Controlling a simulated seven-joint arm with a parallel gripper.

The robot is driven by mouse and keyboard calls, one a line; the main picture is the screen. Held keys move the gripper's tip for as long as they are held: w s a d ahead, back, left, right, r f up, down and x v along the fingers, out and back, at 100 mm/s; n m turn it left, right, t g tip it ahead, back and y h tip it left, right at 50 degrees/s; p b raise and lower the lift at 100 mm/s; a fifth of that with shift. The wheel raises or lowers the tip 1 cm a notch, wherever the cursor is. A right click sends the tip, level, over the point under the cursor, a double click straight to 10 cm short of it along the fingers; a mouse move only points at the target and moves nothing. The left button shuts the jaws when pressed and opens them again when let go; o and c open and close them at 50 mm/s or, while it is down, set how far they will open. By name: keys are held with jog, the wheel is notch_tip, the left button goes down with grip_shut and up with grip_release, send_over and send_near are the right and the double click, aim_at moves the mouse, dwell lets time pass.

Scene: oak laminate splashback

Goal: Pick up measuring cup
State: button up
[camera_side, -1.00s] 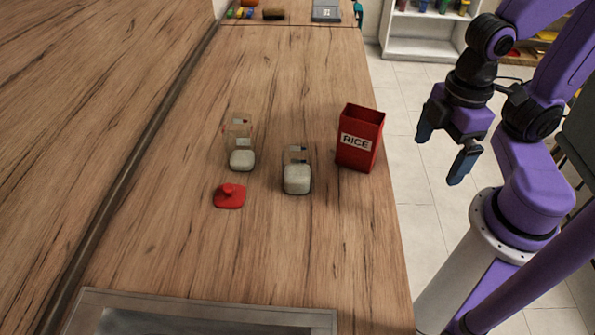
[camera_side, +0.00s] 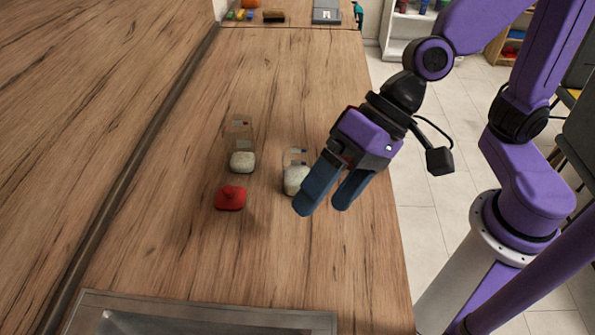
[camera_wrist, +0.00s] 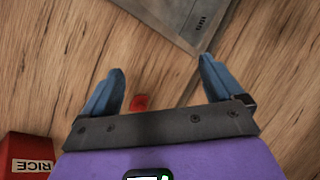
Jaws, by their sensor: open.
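Two clear vessels with pale contents stand on the wooden counter: the left vessel (camera_side: 242,160) and the right vessel (camera_side: 293,178). I cannot tell which one is the measuring cup. My gripper (camera_side: 322,208) is open and empty above the counter, its fingers pointing down and partly covering the right vessel in the side view. In the wrist view, my gripper (camera_wrist: 160,68) has its fingers spread apart with nothing between the tips. Neither clear vessel can be made out there.
A red knobbed lid (camera_side: 230,198) lies in front of the left vessel; a red piece of it (camera_wrist: 139,102) shows in the wrist view. A red RICE box (camera_wrist: 28,150) is at lower left there, hidden behind my gripper in the side view. A metal sink edge (camera_side: 200,303) is in front.

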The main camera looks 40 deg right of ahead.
aim_at(297, 184)
jog(key=w+a+m+t+h, duration=0.1)
jog(key=w+a+m+t, duration=0.95)
jog(key=m, duration=1.25)
jog(key=s+d+f+m+g+h, duration=0.15)
jog(key=d+f+m+h, duration=0.3)
jog(key=m+h, duration=0.5)
jog(key=s+d+f+m+h, duration=0.35)
jog(key=f+m+h, duration=0.3)
jog(key=m, duration=0.65)
jog(key=shift+n+h, duration=0.25)
jog(key=shift+h, duration=0.05)
jog(key=x, duration=1.7)
jog(key=shift+s+d+f, duration=0.1)
jog(key=shift+s+f, duration=0.05)
jog(key=shift+s, duration=0.1)
jog(key=c, duration=1.1)
